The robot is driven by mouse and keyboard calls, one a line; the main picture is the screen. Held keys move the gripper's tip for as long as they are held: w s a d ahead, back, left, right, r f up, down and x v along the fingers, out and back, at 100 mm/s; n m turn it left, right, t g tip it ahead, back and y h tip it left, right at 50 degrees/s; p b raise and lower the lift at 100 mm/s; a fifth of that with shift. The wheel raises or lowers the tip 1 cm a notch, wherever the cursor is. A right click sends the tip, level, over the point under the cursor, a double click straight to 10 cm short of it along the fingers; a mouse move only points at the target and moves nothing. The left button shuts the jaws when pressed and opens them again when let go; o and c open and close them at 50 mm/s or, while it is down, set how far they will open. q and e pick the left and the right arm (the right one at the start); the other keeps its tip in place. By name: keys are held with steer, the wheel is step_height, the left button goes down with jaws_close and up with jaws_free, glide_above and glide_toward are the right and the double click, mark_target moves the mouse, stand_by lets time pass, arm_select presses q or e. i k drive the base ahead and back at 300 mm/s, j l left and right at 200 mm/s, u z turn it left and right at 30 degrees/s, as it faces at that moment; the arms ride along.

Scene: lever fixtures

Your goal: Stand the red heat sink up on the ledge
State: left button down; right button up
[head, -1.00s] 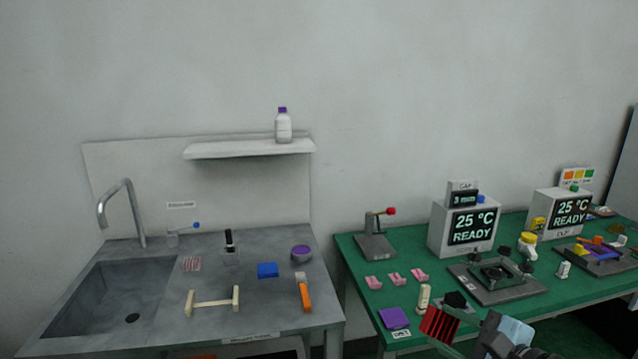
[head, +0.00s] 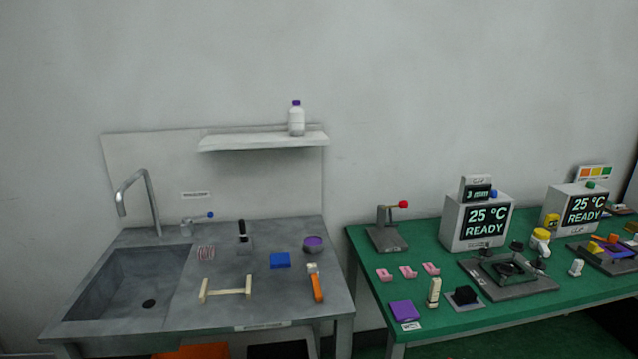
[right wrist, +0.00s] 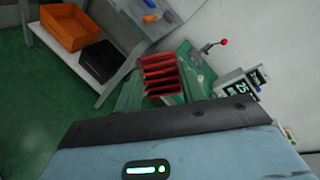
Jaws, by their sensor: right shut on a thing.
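The red heat sink (right wrist: 162,74), with several parallel fins, shows in the right wrist view. My right gripper (right wrist: 160,84) is shut on it, with a finger at each side. Neither the heat sink nor my right gripper shows in the head view now. The ledge (head: 262,142) is a pale shelf on the wall panel above the sink, in the head view. A white bottle with a purple cap (head: 297,118) stands near its right end. The left and middle parts of the ledge are bare. My left gripper is in neither view.
A grey sink bench (head: 215,310) stands below the ledge, with a tap (head: 150,200) at the left. A green table (head: 440,310) on the right holds instruments and a red-knobbed lever (head: 388,228). An orange bin (right wrist: 70,28) shows in the right wrist view.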

mark_target(233, 138)
steer(key=u, duration=0.4)
steer(key=i+j+u, duration=0.15)
steer(key=i+u, duration=0.7)
steer(key=i+l+u, duration=0.1)
steer(key=i, duration=0.65)
